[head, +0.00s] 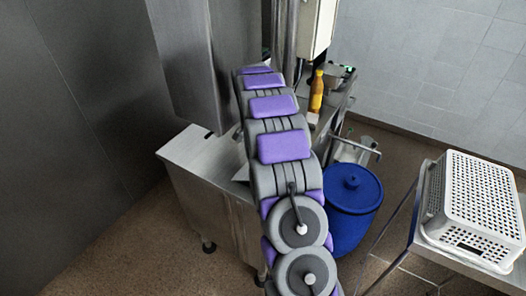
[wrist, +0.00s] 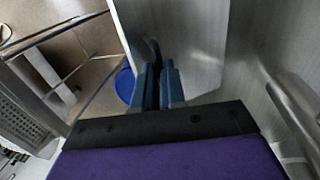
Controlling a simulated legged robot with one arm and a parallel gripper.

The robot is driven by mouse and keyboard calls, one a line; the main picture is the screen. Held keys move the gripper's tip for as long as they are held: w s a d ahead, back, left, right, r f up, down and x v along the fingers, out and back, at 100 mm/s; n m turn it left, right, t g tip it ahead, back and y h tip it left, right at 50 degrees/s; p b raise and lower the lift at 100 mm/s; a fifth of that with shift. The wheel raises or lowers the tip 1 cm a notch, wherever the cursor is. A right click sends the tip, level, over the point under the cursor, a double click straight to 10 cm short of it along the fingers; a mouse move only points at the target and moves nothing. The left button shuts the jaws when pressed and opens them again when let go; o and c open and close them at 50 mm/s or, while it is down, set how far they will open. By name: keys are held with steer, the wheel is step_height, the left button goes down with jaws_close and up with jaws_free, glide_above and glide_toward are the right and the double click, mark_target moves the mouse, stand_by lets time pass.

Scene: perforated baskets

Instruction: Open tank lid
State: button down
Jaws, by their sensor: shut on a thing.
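My gripper (wrist: 160,68) shows in the wrist view as two blue fingers close together. They are shut on a narrow dark part (wrist: 154,48) on a brushed metal panel (wrist: 200,40), which may be the lid's handle. The exact grip is hard to make out. In the head view my arm hides my gripper. A tall stainless steel housing (head: 183,60) stands behind my arm, above a steel cabinet (head: 205,185). I cannot tell which of these metal surfaces is the tank lid.
A blue lidded barrel (head: 352,195) stands on the floor right of my arm. A white perforated basket (head: 478,200) sits on a metal table (head: 425,240) at the right. A yellow-orange bottle (head: 316,92) stands on a steel counter behind. Brown floor is clear at lower left.

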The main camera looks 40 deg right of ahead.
steer(key=c, duration=1.2)
jaws_free()
steer(key=shift+w+d+f, duration=0.1)
steer(key=shift+w+f, duration=0.1)
steer(key=shift+w, duration=0.15)
steer(key=shift+s, duration=0.1)
steer(key=shift+r, duration=0.2)
steer(key=s+a+r+p, duration=0.1)
steer(key=s+a+r, duration=0.1)
steer(key=s, duration=0.5)
steer(key=s+a+r, duration=0.2)
steer(key=s+a, duration=0.3)
steer(key=s, duration=0.2)
steer(key=shift+a+r+p, duration=0.15)
steer(key=shift+r+p, duration=0.15)
steer(key=shift+p, duration=0.1)
